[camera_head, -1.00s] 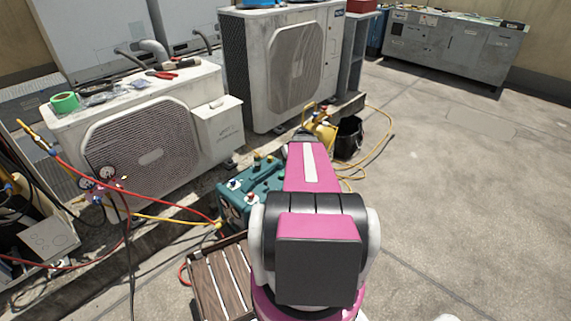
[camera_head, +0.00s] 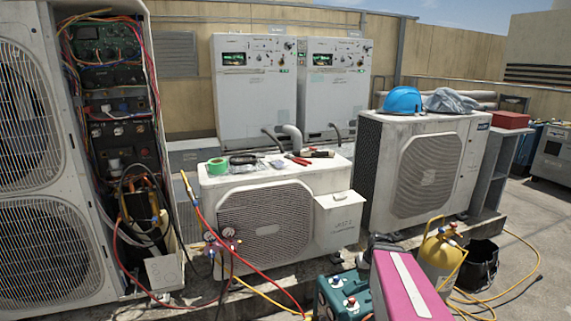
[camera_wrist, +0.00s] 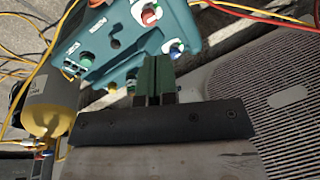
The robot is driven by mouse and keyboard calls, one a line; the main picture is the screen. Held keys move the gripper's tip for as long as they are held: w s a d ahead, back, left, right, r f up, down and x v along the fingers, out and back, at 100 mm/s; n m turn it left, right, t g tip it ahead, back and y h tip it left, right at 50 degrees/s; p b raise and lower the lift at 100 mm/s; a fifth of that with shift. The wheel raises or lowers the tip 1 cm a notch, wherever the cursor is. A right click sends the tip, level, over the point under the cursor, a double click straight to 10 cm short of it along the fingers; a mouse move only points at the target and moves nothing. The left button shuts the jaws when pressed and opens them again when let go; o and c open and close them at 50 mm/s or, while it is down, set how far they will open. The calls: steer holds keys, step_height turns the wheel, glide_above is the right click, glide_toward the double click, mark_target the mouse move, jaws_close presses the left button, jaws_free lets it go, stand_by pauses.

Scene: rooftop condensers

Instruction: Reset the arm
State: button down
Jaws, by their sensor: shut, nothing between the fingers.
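My gripper (camera_wrist: 155,78) shows in the wrist view with its two dark green fingers together and nothing between them. It points toward the teal machine (camera_wrist: 115,40) with coloured valve knobs; I cannot tell the distance between them. In the head view my pink and white arm reaches in from the bottom right, and its end is too hidden to make out the fingers. The teal machine (camera_head: 338,298) stands low, left of my arm.
A yellow cylinder (camera_head: 441,262) and black bucket (camera_head: 482,265) stand right of my arm. The low condenser (camera_head: 265,215) carries tools and green tape. The larger condenser (camera_head: 420,175) holds a blue helmet (camera_head: 403,100). Hoses cross the floor at front; the right floor is more open.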

steer(key=s+a+r+g+h, duration=0.1)
steer(key=s+a, duration=0.4)
steer(key=a, duration=0.6)
step_height(320, 180, up, 2)
steer(key=shift+s+a+r+g+h, duration=0.2)
steer(key=shift+a+g+h, duration=0.1)
steer(key=shift+h, duration=0.3)
